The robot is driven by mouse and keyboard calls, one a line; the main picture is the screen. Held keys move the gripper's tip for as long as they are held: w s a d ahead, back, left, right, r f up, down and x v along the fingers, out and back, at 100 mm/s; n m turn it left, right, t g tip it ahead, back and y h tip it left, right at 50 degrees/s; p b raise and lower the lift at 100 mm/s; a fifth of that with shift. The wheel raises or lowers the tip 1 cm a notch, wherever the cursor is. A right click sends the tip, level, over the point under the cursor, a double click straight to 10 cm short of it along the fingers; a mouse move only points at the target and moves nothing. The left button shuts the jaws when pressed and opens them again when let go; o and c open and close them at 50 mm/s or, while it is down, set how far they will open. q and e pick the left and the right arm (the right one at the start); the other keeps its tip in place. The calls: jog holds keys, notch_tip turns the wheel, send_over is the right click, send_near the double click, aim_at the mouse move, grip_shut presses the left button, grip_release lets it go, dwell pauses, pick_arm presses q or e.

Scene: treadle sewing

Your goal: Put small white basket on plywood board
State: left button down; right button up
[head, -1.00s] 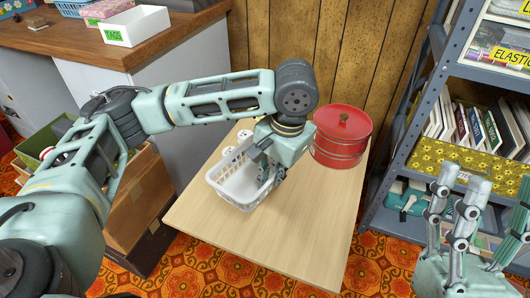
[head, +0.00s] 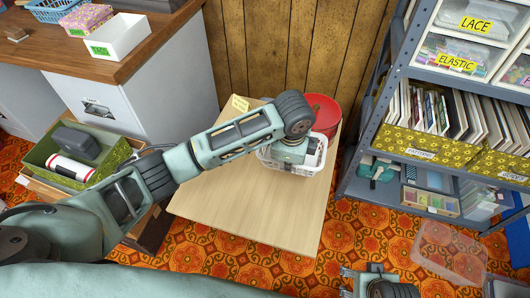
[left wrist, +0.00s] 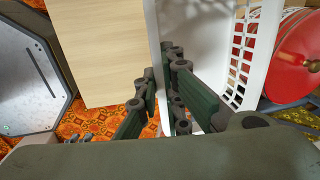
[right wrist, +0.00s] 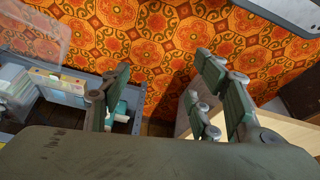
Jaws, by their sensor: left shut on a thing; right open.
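The small white basket (head: 324,165) is at the right side of the pale plywood board (head: 235,205), close to the red tin. My left gripper is shut on a wall of the basket; its fingers (left wrist: 168,70) pinch the wall in the left wrist view, where the basket's white inside (left wrist: 195,30) and the board (left wrist: 95,50) also show. I cannot tell whether the basket touches the board. My right gripper (right wrist: 160,75) is open and empty, over the carpet near the front; it is partly visible in the head view (head: 346,282).
The red tin (head: 324,108) stands behind the basket. A grey shelf unit (head: 350,195) is on the right. A green box (head: 75,150) and a counter with a white box (head: 118,38) are on the left. The board's front and left are clear.

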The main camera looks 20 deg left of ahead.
pick_arm(q)
jog(key=shift+w+a+f, duration=0.2)
jog(key=shift+a+f, duration=0.1)
jog(key=shift+f, duration=0.1)
jog(key=w+a+f+b, duration=0.1)
jog(key=a+f, duration=0.2)
jog(key=w+a+f+b, duration=0.2)
jog(key=a+f, duration=0.1)
jog(key=f, duration=0.1)
jog(key=w+a+f+b, duration=0.2)
jog(key=a+f, duration=0.1)
jog(key=shift+w+a+f, duration=0.1)
jog(key=shift+a+f, duration=0.1)
pick_arm(e)
jog(key=v, duration=0.8)
jog(key=shift+s+d, duration=0.2)
jog(key=shift+d, duration=0.1)
jog(key=shift+r, duration=0.1)
pick_arm(q)
jog(key=c, duration=1.9)
grip_release()
jog(key=shift+f, duration=0.15)
